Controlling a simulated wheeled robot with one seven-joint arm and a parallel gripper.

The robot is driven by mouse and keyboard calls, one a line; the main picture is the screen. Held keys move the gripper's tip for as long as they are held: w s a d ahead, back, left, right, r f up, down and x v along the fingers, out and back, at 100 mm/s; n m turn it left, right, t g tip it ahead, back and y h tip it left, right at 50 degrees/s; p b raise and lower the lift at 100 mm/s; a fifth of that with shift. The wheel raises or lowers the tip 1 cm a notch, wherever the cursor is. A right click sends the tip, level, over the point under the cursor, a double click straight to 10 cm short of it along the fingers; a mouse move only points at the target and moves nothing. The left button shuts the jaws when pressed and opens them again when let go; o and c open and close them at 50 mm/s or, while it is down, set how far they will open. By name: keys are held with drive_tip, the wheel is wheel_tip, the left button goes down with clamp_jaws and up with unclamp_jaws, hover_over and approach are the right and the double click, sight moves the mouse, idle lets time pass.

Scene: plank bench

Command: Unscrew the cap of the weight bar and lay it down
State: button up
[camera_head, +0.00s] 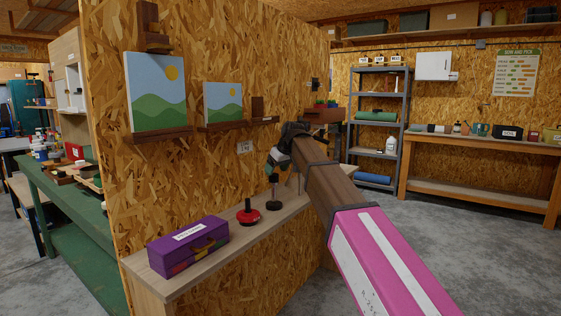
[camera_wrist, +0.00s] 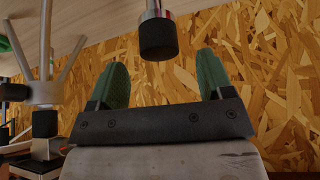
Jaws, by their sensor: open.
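The weight bar (camera_head: 274,191) seems to be the slim grey post on a round black base, standing on the plank bench. In the wrist view a shiny metal bar (camera_wrist: 154,10) comes in from the top edge and ends in a black cylindrical cap (camera_wrist: 157,41). My gripper (camera_head: 269,171) is just above the post in the head view. In the wrist view my gripper (camera_wrist: 161,72) is open, with one green finger on each side of the cap's line. A gap shows between cap and each finger. The bar's lower part is out of the wrist view.
The bench (camera_head: 228,251) also bears a red disc with a black post (camera_head: 249,213), left of the bar, and a purple box (camera_head: 188,246) at the near end. A chipboard wall (camera_head: 205,170) rises behind. A thin-rodded stand (camera_wrist: 50,85) is left in the wrist view.

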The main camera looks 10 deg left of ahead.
sight(274, 174)
drive_tip(key=shift+x, duration=1.85)
drive_tip(key=c, duration=1)
drive_tip(key=shift+n+g+y, duration=0.3)
drive_tip(key=shift+n+g, duration=0.4)
drive_tip(key=shift+n, duration=0.8)
drive_tip(key=shift+w+n+g, duration=0.1)
drive_tip(key=shift+n+g, duration=0.4)
drive_tip(key=shift+n, duration=0.9)
